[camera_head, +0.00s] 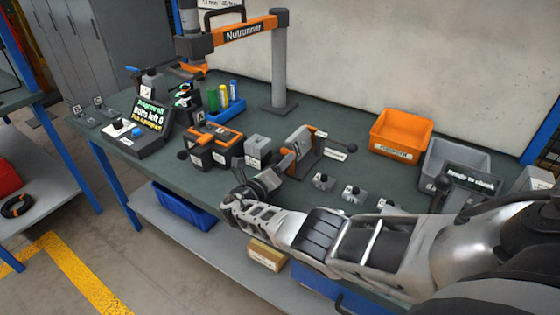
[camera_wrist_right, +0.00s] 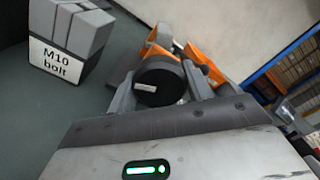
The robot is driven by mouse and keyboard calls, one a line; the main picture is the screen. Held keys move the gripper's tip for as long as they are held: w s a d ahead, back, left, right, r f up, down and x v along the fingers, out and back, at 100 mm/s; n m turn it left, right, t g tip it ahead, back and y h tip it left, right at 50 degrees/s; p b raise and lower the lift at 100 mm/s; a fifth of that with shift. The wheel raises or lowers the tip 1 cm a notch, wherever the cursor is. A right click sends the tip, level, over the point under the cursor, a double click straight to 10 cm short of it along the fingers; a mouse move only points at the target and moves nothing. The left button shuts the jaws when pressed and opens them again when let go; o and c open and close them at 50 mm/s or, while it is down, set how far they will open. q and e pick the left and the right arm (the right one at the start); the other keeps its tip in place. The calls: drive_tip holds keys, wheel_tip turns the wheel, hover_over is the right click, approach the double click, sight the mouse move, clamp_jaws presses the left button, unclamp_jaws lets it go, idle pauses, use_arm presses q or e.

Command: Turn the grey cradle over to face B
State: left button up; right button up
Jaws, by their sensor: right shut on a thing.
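The grey cradle (camera_head: 302,142) stands on the green bench with an orange frame (camera_head: 318,153) around or beside it; small white labels are on its right side, too small to read. My right gripper (camera_head: 270,180) reaches in at the cradle's near side. In the right wrist view its two fingers (camera_wrist_right: 160,92) are shut on a round black knob (camera_wrist_right: 158,76) with a small pale label. Orange parts show right behind the knob. Most of the cradle is hidden there, and I cannot tell which face is up. My left gripper is not in view.
A grey M10 bolt box (camera_wrist_right: 70,48) stands left of the gripper, also in the head view (camera_head: 258,147). Several small grey blocks with knobs (camera_head: 354,194) lie right of the cradle. An orange bin (camera_head: 401,128) and a grey bin (camera_head: 450,156) stand at the back right.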

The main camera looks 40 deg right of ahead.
drive_tip(key=n, duration=0.3)
drive_tip(key=shift+s, duration=0.1)
drive_tip(key=n, duration=0.3)
drive_tip(key=shift+n, duration=0.3)
drive_tip(key=n, duration=0.5)
drive_tip(key=shift+n, duration=0.3)
drive_tip(key=o, duration=1)
drive_tip(key=shift+r, duration=0.1)
drive_tip(key=shift+c, duration=0.2)
